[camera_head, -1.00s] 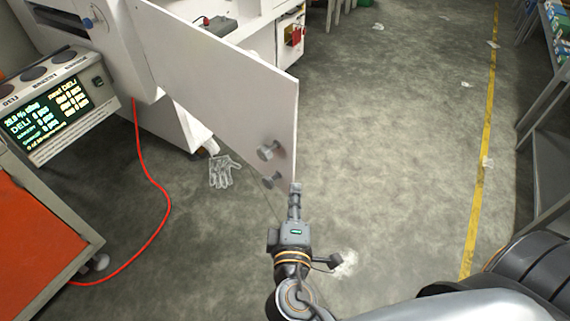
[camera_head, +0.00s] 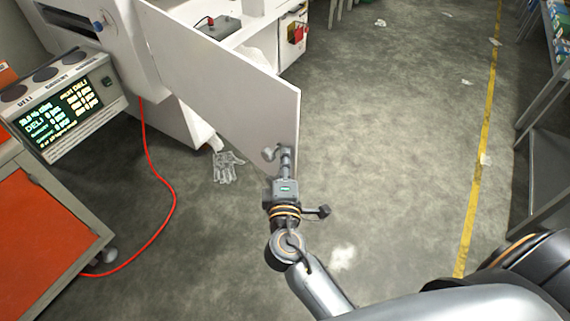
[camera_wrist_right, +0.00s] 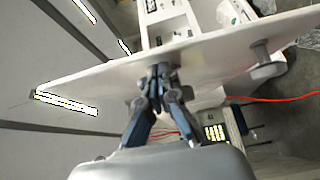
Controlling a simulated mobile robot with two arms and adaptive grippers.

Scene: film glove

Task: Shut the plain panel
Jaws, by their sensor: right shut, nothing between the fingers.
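The plain panel (camera_head: 225,75) is a flat white door standing open from the white machine, its free edge toward me. A grey knob (camera_head: 269,154) sits low near that free edge; in the right wrist view a knob (camera_wrist_right: 266,64) stands to the right of the fingers. My right gripper (camera_head: 286,153) is shut and empty at the panel's lower free corner, beside the knob. In the right wrist view the fingertips (camera_wrist_right: 160,76) are close against the white panel (camera_wrist_right: 100,82); I cannot tell whether they touch. My left gripper is out of view.
A display box (camera_head: 68,108) and an orange-topped cart (camera_head: 45,225) stand at left. A red cable (camera_head: 172,195) and a clear glove (camera_head: 228,167) lie on the floor. Shelving (camera_head: 550,130) lines the right. The floor (camera_head: 390,130) between is largely clear.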

